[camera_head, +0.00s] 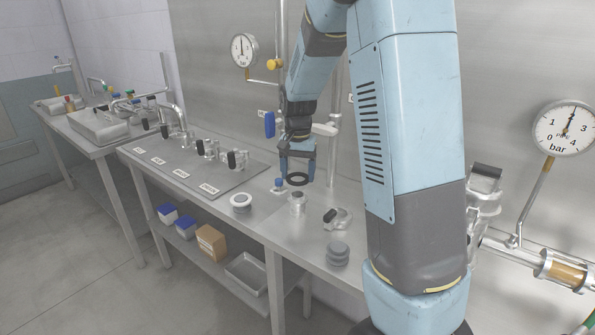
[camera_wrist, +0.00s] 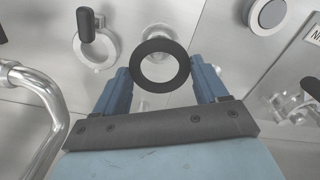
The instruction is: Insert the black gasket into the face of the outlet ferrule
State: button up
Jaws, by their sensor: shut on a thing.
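My gripper (camera_head: 297,168) is shut on the black gasket (camera_head: 296,184), a flat ring held about level above the bench. In the wrist view the gasket (camera_wrist: 160,44) sits between the two blue fingers of my gripper (camera_wrist: 160,75). A short upright steel fitting (camera_head: 297,205), which looks like the outlet ferrule, stands on the bench below the gasket, apart from it. In the wrist view this ferrule (camera_wrist: 156,31) shows behind the gasket and through its hole. The gasket hides part of its face.
A clamp with a black handle (camera_head: 338,216) and a stack of grey discs (camera_head: 337,256) lie to the right. A white-rimmed round part (camera_head: 241,202) is to the left. A steel pipe (camera_wrist: 50,100) shows in the wrist view.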

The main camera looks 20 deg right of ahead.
aim_at(298, 194)
jog(key=shift+f, duration=2.1)
jog(key=shift+s+f, duration=0.1)
jog(key=shift+f, duration=0.9)
jog(key=o, duration=1.2)
jog(key=shift+r, duration=0.1)
